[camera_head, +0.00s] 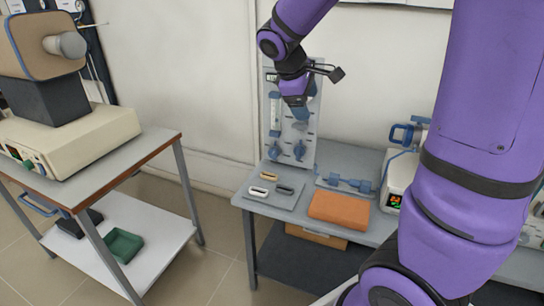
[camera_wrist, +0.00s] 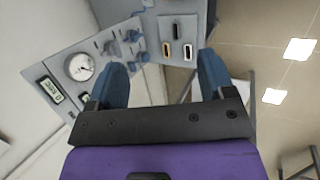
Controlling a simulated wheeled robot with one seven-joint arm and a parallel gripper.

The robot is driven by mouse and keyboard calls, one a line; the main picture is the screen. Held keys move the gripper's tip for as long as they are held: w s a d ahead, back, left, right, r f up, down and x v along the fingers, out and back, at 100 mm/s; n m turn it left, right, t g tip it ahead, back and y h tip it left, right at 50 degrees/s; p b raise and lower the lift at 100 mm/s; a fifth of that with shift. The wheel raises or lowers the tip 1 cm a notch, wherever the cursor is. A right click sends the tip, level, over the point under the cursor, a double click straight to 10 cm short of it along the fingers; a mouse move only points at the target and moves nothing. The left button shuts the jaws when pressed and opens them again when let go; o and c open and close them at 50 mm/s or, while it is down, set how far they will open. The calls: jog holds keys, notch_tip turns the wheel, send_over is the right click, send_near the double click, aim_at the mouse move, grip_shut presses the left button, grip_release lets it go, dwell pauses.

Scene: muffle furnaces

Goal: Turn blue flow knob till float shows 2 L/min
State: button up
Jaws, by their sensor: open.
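The upright grey gas panel (camera_head: 308,158) stands at the back left of the bench. A clear flow tube (camera_head: 275,112) runs down its left side; the float's level is too small to read. Two blue knobs sit low on the panel, a left one (camera_head: 274,150) and a right one (camera_head: 299,150); I cannot tell which sets the flow. My gripper (camera_head: 300,118) is in front of the panel's upper middle, above the knobs, open and empty. In the wrist view its blue fingers are apart (camera_wrist: 165,66), and blue knobs (camera_wrist: 131,37) show beyond them.
A round gauge (camera_wrist: 80,67) and a small display (camera_wrist: 50,90) are on the panel. A grey tray (camera_head: 283,204) with small handled pieces, an orange block (camera_head: 340,208) and a white device (camera_head: 398,180) lie on the bench. A furnace (camera_head: 70,140) stands on the left table.

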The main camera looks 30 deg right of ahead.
jog(key=s+a+r+m+t+y, duration=0.1)
jog(key=s+a+r+m+y, duration=0.15)
jog(key=s, duration=0.45)
jog(key=s+a+r+m+t+y, duration=0.2)
jog(key=s+a+r+m, duration=0.15)
jog(key=s, duration=0.35)
jog(key=w+d+f+n+g+h, duration=0.1)
jog(key=w+d+f+n+h, duration=0.2)
jog(key=w+f, duration=0.45)
jog(key=w+d+f+n+g+h, duration=0.1)
jog(key=w+d+f+g+h, duration=0.25)
jog(key=w, duration=0.75)
jog(key=w+d+f+n+t+h, duration=0.1)
jog(key=w+d+f+h, duration=0.3)
jog(key=w+f, duration=0.5)
jog(key=n+t+h, duration=0.2)
jog(key=n+t, duration=0.9)
jog(key=n, duration=0.5)
send_near(272, 154)
jog(key=shift+s+a+g, duration=0.25)
jog(key=shift+s+a, duration=0.15)
jog(key=shift+a, duration=0.15)
jog(key=shift+w, duration=0.1)
jog(key=x, duration=1)
jog(key=shift+w+d+r, duration=0.1)
jog(key=shift+w+d, duration=0.05)
jog(key=shift+d, duration=0.15)
